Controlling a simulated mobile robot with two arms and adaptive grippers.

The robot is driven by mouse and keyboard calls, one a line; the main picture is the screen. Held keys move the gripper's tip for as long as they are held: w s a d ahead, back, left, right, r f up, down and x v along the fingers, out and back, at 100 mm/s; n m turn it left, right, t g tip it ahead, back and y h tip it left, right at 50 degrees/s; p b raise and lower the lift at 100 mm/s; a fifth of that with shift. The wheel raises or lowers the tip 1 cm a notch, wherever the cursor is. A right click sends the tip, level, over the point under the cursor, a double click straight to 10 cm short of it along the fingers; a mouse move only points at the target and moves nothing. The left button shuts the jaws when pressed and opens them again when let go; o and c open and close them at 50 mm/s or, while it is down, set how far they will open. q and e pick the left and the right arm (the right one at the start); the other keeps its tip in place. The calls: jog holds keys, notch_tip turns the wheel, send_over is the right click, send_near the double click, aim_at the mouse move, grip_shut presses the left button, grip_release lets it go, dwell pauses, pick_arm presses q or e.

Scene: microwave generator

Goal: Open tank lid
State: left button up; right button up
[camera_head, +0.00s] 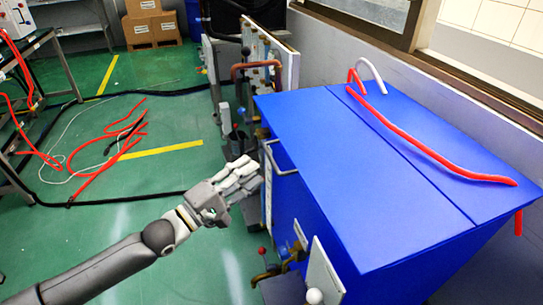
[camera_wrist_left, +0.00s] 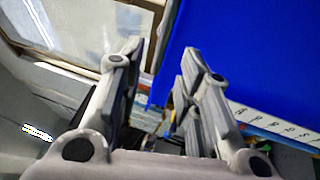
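The blue tank (camera_head: 400,262) stands at the right in the head view, and its flat blue lid (camera_head: 330,150) looks closed. A pale metal handle (camera_head: 282,160) is on the tank's left side, near the lid edge. My left gripper (camera_head: 252,176) is just left of this handle and seems apart from it. In the left wrist view its two fingers (camera_wrist_left: 158,62) are spread with a gap and nothing held between them. The blue surface (camera_wrist_left: 250,50) fills the upper right there. I cannot make out the handle in that view. My right gripper is not in view.
A red hose (camera_head: 430,150) lies across the tank top, beside a white curved pipe (camera_head: 371,70). A wall and window sill border the right. Pipes and panels (camera_head: 262,70) stand behind the tank. Red hoses (camera_head: 105,140) lie on the green floor at left.

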aim_at(270, 155)
pick_arm(q)
jog(key=x, duration=0.7)
jog(key=shift+w+d, duration=0.1)
jog(key=shift+d, duration=0.05)
jog(key=shift+f, duration=0.1)
grip_shut()
